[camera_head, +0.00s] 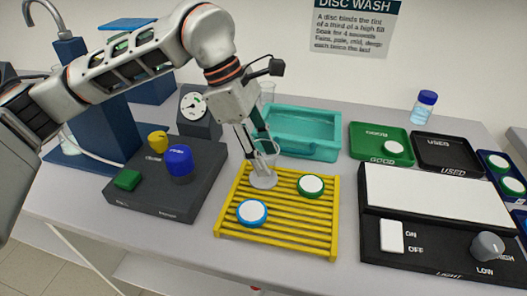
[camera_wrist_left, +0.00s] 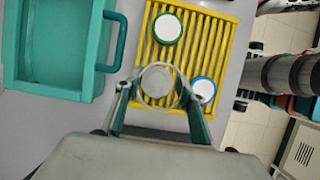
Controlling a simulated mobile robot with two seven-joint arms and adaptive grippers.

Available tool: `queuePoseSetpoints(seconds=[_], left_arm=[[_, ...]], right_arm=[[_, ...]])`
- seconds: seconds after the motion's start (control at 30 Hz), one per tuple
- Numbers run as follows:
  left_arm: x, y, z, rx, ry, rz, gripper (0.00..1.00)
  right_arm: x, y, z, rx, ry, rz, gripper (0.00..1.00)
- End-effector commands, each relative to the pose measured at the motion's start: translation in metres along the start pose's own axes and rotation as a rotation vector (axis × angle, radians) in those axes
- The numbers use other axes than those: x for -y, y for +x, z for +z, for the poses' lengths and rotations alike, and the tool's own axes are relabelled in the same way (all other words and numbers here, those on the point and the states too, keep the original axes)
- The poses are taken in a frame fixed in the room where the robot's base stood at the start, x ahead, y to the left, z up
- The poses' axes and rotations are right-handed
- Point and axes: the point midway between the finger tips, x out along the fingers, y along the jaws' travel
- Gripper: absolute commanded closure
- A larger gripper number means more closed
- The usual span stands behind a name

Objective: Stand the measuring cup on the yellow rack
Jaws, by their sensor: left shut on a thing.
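The yellow rack (camera_head: 300,220) lies on the table in front of me, and it also fills the upper middle of the left wrist view (camera_wrist_left: 215,35). A clear measuring cup (camera_head: 264,178) is upright at the rack's back left part. My left gripper (camera_head: 263,150) is shut on the cup, with one finger on each side of its rim. In the left wrist view the cup (camera_wrist_left: 157,82) shows from above between the fingertips, over the slats. Whether its base touches the slats, I cannot tell. My right gripper is out of view.
A green-rimmed disc (camera_head: 311,185) and a blue-rimmed disc (camera_head: 252,211) lie on the rack beside the cup. A teal tub (camera_head: 300,148) stands behind. A dark box with knobs (camera_head: 150,200) is left, a light panel (camera_head: 440,195) right.

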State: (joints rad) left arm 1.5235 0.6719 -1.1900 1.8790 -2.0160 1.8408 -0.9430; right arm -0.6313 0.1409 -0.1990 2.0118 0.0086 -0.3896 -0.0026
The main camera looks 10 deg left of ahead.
Motion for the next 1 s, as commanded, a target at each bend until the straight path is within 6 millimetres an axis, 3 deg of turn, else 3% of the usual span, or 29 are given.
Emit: queuePoseSetpoints(seconds=[0.2,0.23,0.3,0.73,1.0], left_arm=[[0.0,0.003,-0.001,0.0,-0.001,-0.001,0.82],[0.0,0.003,-0.001,0.0,-0.001,0.0,0.56],[0.0,0.003,-0.001,0.0,-0.001,0.0,0.44],[-0.001,-0.005,0.0,0.0,0.0,0.002,0.44],[-0.001,-0.055,0.001,0.001,-0.001,0.007,0.44]], right_arm=[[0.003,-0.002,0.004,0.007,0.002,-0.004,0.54],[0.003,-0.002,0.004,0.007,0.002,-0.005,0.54],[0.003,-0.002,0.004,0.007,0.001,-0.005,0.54],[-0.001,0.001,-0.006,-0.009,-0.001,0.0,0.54],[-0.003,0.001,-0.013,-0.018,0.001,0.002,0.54]])
